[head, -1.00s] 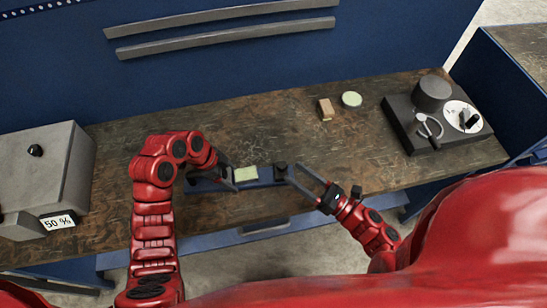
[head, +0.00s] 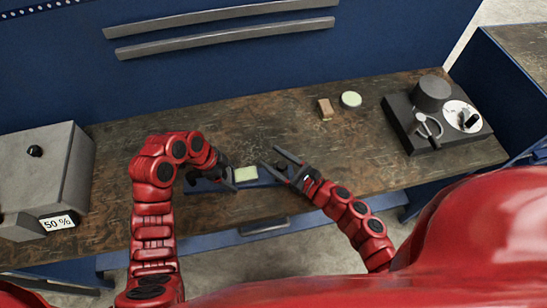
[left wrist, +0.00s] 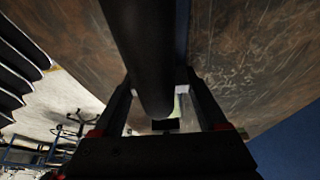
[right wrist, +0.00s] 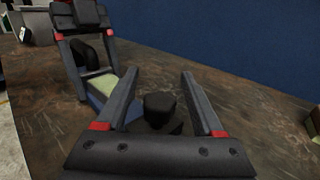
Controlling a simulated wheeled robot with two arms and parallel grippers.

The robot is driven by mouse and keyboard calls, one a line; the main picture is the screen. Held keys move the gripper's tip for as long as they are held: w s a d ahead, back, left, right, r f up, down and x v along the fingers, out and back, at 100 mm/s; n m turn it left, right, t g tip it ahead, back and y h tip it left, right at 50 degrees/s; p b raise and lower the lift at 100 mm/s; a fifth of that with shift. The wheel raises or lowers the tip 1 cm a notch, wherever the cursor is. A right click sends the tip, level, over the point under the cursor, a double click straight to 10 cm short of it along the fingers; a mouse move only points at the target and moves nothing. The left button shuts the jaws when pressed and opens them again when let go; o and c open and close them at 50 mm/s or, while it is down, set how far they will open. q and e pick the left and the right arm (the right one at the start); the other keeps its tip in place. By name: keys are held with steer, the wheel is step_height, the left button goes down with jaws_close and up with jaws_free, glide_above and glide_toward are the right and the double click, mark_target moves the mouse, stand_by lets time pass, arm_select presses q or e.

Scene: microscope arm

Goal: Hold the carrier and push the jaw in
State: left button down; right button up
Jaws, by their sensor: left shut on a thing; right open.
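The carrier (head: 262,183) is a blue bar on the wooden table, with a pale green block (head: 246,174) on it. My left gripper (head: 229,181) is shut on a dark upright post at the carrier's left end; in the left wrist view this dark post (left wrist: 145,55) stands between the fingers. The dark jaw (right wrist: 160,108) is a block with a rounded top, right of the green block; in the head view my right gripper mostly hides it. My right gripper (head: 270,160) is open, its fingers (right wrist: 158,75) on either side above the jaw. I cannot tell whether they touch it.
A small brown block (head: 325,109) and a round pale green disc (head: 351,99) lie behind on the right. A black device with a round dial (head: 462,117) stands at the right. A grey box (head: 45,175) stands at the left.

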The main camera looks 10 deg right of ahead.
steer(key=shift+w+a, duration=0.15)
jaws_close()
stand_by(0.4)
stand_by(1.0)
steer(key=shift+a, duration=0.1)
